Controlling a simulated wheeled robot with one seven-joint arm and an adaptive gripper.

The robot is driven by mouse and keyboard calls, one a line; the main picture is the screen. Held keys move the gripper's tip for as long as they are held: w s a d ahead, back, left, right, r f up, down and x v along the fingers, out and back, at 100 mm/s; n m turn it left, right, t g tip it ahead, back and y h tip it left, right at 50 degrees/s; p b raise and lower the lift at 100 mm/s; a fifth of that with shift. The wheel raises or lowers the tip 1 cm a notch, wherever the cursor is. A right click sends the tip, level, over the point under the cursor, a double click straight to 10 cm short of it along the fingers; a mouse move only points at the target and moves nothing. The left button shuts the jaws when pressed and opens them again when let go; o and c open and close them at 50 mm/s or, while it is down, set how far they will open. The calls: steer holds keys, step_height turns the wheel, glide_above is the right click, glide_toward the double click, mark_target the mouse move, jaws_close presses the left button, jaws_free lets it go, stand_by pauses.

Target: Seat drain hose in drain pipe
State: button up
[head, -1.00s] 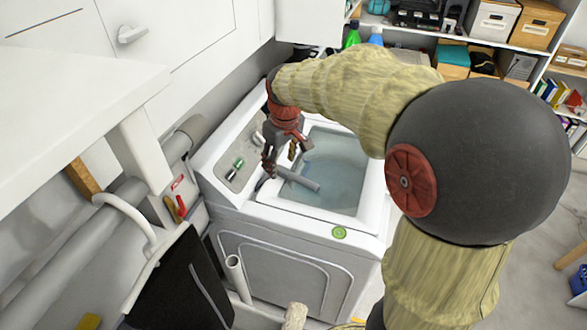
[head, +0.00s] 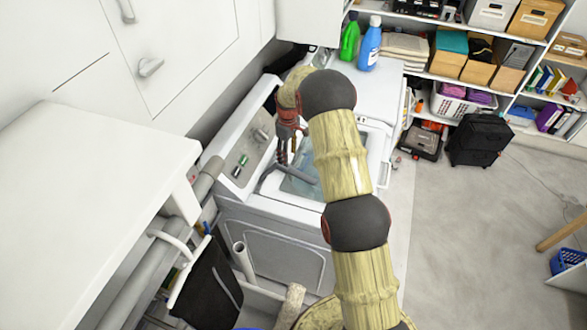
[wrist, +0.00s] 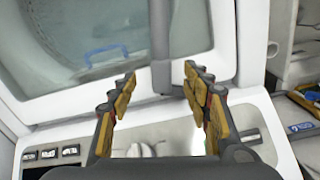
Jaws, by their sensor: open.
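The grey drain hose (head: 300,175) lies across the top of the washing machine, its straight part over the glass lid. In the wrist view the hose (wrist: 160,40) runs down the picture to a bend between my fingertips. My gripper (head: 288,158) is above the hose at the control-panel side of the lid. In the wrist view my gripper (wrist: 160,80) is open, with a finger on either side of the hose; I cannot tell whether they touch it. An upright, open-topped white pipe (head: 243,262), apparently the drain pipe, stands before the machine's front.
The washing machine (head: 272,248) has a raised control panel (head: 243,160) with knobs. A white counter (head: 90,190) and a black bag-like thing (head: 208,285) are at the left. Shelving (head: 455,75) stands behind; floor (head: 480,235) at right is mostly open.

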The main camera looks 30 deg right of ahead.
mark_target(289, 167)
steer(key=shift+s+f+p, duration=0.15)
steer(key=shift+f+p, duration=0.5)
steer(key=shift+f, duration=3.35)
steer(key=shift+c, duration=1.4)
jaws_close()
steer(key=shift+r, duration=0.2)
